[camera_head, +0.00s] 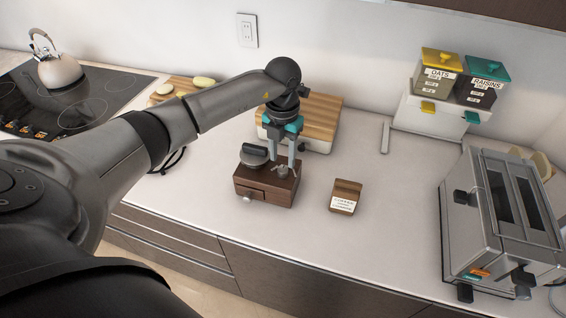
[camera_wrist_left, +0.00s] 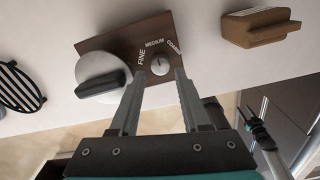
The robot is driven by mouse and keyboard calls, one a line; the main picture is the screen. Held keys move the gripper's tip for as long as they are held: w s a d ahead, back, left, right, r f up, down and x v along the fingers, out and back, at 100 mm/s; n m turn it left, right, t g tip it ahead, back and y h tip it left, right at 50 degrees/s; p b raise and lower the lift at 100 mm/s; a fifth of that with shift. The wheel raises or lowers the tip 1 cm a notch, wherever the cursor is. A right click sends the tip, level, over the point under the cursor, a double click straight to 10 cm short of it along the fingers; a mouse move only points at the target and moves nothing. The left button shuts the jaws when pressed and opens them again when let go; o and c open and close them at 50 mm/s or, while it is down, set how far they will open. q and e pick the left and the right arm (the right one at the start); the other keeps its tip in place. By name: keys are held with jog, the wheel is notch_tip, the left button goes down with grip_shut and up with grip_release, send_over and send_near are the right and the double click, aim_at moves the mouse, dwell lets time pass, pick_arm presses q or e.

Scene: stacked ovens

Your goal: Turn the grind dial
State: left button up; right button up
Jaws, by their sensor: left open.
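The coffee grinder (camera_head: 266,185) is a dark wooden box with a small front drawer, standing on the counter. Its round metal lid with a black handle (camera_wrist_left: 102,82) is at the left of its top. The grind dial (camera_wrist_left: 160,66) is a small silver knob with a pointer, ringed by the words FINE, MEDIUM and COARSE. The pointer appears to sit near MEDIUM. My left gripper (camera_head: 283,165) points down over the grinder, with fingertips apart and close to the dial. In the left wrist view the open fingers (camera_wrist_left: 160,85) straddle the dial's position. Contact cannot be told.
A small wooden block with a coffee label (camera_head: 345,197) stands right of the grinder. A cutting board (camera_head: 318,110) is behind. The counter between block and oven is clear.

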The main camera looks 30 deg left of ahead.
aim_at(283, 169)
pick_arm(q)
jog(key=shift+f, duration=1.9)
grip_shut()
